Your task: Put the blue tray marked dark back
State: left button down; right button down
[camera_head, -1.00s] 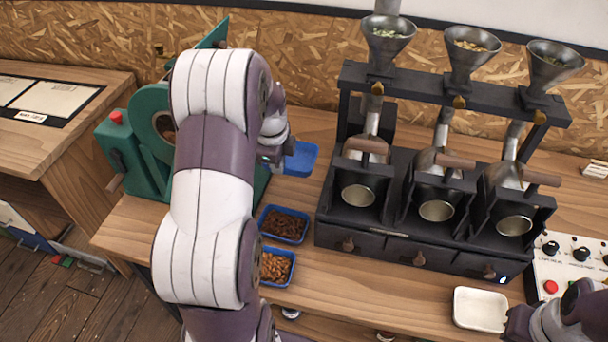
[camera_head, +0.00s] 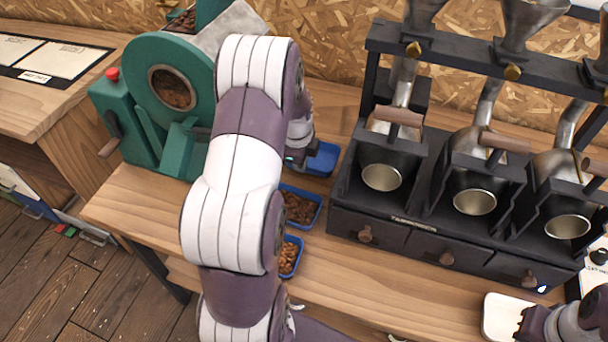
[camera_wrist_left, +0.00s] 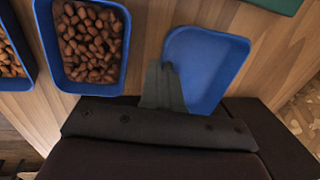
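An empty blue tray (camera_head: 322,160) is at the back of the bench, right of the green roaster; it also shows in the wrist view (camera_wrist_left: 212,62). No "dark" marking is readable. My left gripper (camera_head: 297,157) is at the tray's left side. In the wrist view its narrow fingers (camera_wrist_left: 162,72) lie close together across the tray's near left rim and look shut on it. Whether the tray touches the bench is unclear. My right gripper (camera_head: 522,325) is at the lower right by a white dish; its fingers are too unclear to judge.
Two blue trays of beans, a darker one (camera_head: 300,207) and a lighter one (camera_head: 290,257), sit in front of the empty tray. The green roaster (camera_head: 170,95) stands left, the black three-drum machine (camera_head: 385,225) right. The white dish (camera_head: 500,316) is near the front edge.

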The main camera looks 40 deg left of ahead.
pick_arm(q)
jog(key=shift+f, duration=2.3)
jog(key=shift+f, duration=0.1)
jog(key=c, duration=1.4)
grip_release()
jog(key=shift+o, duration=0.2)
notch_tip(320, 180, up, 12)
jog(key=s, duration=0.2)
jog(key=shift+d, duration=0.35)
